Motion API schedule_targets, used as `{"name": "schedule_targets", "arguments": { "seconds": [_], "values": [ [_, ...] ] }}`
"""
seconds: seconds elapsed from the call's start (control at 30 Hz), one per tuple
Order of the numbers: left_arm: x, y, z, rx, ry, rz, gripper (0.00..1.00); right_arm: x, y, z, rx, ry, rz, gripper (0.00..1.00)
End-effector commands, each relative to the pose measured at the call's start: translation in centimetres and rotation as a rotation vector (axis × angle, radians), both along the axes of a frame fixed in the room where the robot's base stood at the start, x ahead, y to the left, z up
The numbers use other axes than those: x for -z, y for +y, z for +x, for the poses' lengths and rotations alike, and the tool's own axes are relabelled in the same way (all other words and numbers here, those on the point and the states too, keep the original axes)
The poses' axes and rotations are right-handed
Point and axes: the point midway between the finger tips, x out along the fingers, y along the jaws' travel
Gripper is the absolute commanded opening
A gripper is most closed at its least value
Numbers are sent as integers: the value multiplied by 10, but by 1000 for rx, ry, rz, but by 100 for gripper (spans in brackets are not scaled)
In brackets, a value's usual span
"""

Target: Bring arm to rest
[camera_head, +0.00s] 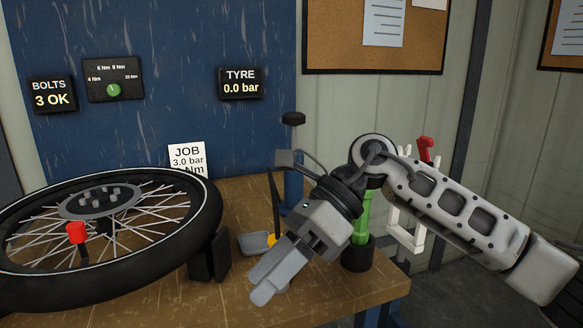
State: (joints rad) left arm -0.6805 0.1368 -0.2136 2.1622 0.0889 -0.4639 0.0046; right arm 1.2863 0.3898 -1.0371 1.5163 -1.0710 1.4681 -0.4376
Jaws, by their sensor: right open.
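My right arm (455,215) comes in from the right and reaches over the front right part of the wooden bench (240,312). Its gripper (262,287) points down and to the left, in front of a grey tray (252,243), and holds nothing that I can see. The fingers overlap in this view, so the gap between them is hard to see. My left gripper does not show.
A spoked wheel (100,290) with a black tyre lies at the left. A green cylinder (362,231) in a black holder (358,256) stands behind my right wrist. A floor pump (293,150) rises behind. A job card (187,159) leans at the back; displays read "3 OK" and "0.0 bar".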

Motion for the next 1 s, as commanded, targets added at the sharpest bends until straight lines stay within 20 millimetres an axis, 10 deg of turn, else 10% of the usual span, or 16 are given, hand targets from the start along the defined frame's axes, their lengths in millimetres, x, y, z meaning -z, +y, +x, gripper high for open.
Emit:
{"name": "schedule_targets", "arguments": {
  "seconds": [0.2,0.47,0.67,0.83,0.87,1.0],
  "values": [
    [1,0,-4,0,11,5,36,-14,49,-34,199,566,509,57],
    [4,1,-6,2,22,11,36,-3,13,10,642,1355,957,57],
    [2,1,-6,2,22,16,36,93,-57,35,1090,1988,1157,57],
    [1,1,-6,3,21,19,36,202,-114,1,1502,2468,1216,57],
    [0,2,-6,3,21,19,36,218,-122,-9,-1490,-2412,-1156,57],
    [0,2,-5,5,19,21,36,276,-149,-59,-1413,-2158,-922,57]
  ]
}}
